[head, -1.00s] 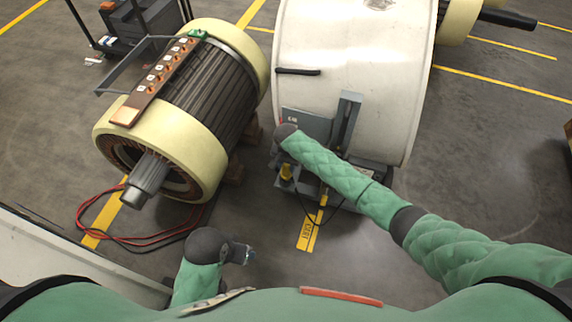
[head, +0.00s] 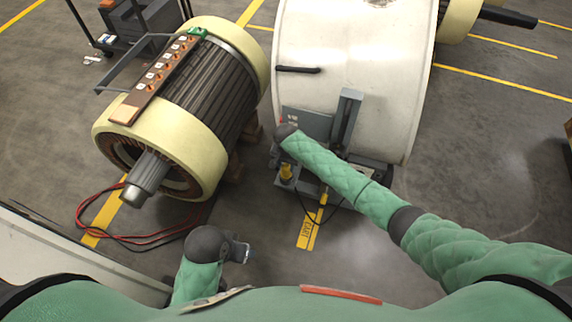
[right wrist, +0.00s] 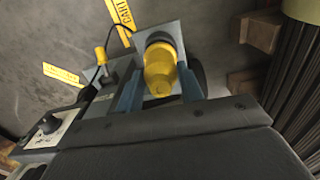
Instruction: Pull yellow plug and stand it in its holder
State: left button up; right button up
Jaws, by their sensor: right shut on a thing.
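The yellow plug (right wrist: 160,72) sits between the two blue fingers of my right gripper (right wrist: 160,90) in the right wrist view. The gripper is shut on it. A dark round part and a grey plate lie just beyond the plug's far end; I cannot tell whether the plug touches them. In the head view the yellow plug (head: 286,172) shows below my right wrist, by the grey stand, and the fingers are hidden. I cannot tell which part is the holder. My left gripper (head: 242,252) is low in the head view, away from the plug, its jaw opening unclear.
A smaller yellow connector (right wrist: 101,56) on a black cable is beside the grey unit. A large white drum (head: 350,80) stands behind my right arm. A cream-ended rotor (head: 185,110) stands at left, with red and black cables (head: 125,240) on the floor.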

jog(key=shift+f, duration=0.65)
jog(key=o, duration=1)
jog(key=shift+r+b, duration=0.45)
jog(key=shift+r, duration=3.45)
